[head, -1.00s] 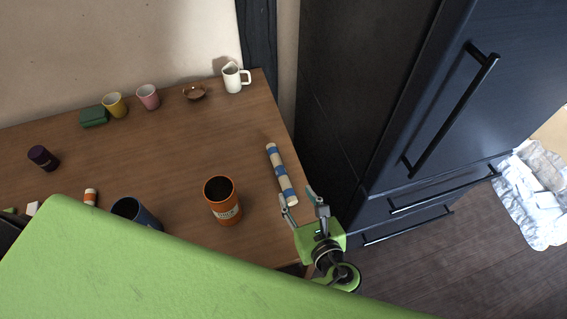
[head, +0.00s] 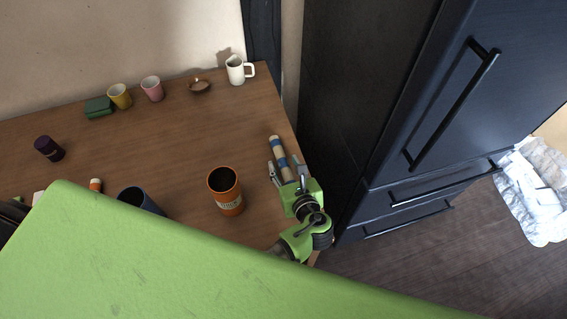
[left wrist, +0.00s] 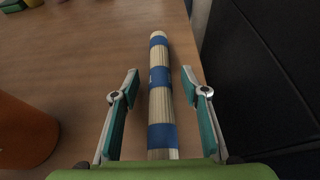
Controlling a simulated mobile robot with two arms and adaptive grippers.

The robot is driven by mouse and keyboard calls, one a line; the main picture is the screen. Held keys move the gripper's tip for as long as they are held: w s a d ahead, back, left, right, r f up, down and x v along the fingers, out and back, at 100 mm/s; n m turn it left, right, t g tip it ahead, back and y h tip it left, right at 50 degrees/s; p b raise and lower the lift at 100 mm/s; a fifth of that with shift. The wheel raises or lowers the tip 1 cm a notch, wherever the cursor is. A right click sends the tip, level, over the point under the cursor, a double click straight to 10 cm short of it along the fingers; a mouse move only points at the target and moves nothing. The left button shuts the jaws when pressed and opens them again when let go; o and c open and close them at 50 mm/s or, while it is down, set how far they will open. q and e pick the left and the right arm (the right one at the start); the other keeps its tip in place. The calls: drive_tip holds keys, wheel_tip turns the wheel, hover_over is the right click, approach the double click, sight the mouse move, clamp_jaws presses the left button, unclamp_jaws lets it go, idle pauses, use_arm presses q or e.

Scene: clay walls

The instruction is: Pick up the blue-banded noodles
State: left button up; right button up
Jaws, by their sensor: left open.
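The blue-banded noodles (head: 281,157) are a pale, slim bundle with blue bands, lying on the table near its right edge. In the left wrist view the bundle (left wrist: 159,95) runs lengthwise between the two fingers, with a gap on each side. My left gripper (head: 286,172) is open, its fingers on either side of the bundle's near part. It also shows in the left wrist view (left wrist: 160,90). The bundle's near end is hidden behind the gripper. My right gripper is not in view.
An orange canister (head: 226,192) stands left of the gripper, and a dark blue cup (head: 140,200) stands further left. A white mug (head: 237,71) stands at the back. The dark fridge (head: 345,110) rises just past the table's right edge. The wooden table (head: 180,140) is clear in the middle.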

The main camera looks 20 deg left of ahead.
use_arm(q)
clamp_jaws()
